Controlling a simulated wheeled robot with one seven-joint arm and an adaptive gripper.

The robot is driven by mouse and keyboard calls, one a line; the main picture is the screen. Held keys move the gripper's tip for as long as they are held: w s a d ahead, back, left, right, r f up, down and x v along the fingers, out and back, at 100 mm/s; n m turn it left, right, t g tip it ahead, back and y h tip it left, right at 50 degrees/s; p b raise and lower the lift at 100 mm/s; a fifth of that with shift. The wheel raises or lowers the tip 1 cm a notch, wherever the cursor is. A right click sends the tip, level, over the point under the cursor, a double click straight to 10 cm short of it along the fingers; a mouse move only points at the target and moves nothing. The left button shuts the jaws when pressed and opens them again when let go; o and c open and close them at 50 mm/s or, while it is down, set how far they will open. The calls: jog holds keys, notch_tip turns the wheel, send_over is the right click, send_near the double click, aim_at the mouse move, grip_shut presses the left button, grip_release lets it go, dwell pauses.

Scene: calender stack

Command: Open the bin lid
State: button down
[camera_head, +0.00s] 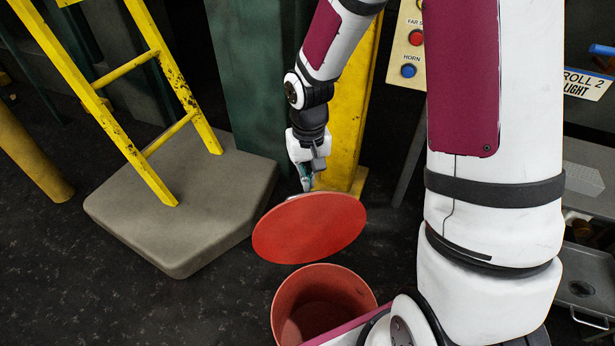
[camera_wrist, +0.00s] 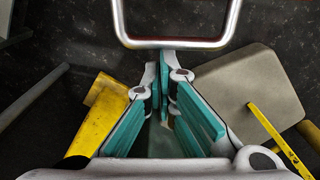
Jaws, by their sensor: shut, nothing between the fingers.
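The red bin (camera_head: 281,310) stands at the bottom centre of the head view, with its inside showing. Its round red lid (camera_head: 310,228) is raised and tilted above and behind the bin's mouth, clear of most of the rim. My gripper (camera_head: 305,188) is just behind the lid's upper edge, with its tips partly hidden. In the wrist view, the teal fingers of my gripper (camera_wrist: 165,65) come together with nothing between them. A silver bar loop (camera_wrist: 175,43) lies just beyond the fingertips. I cannot tell whether they touch it or what it joins.
A yellow ladder (camera_head: 125,68) stands on a grey block (camera_head: 180,215) at the left. A yellow post (camera_head: 352,110) rises behind my gripper. A button panel (camera_head: 408,45) is at the back. Dark floor lies open left of the bin.

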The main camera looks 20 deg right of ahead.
notch_tip(320, 180, up, 12)
jog(key=s+r, duration=0.5)
jog(key=s, duration=0.3)
jog(key=s+r, duration=0.5)
jog(key=s, duration=0.3)
jog(key=s+a+n, duration=0.1)
jog(key=s, duration=1.3)
notch_tip(320, 180, up, 34)
jog(key=t+p, duration=0.4)
jog(key=p, duration=2.7)
jog(key=shift+s+n+p, duration=0.25)
jog(key=shift+n+p, duration=0.05)
jog(key=shift+p, duration=0.1)
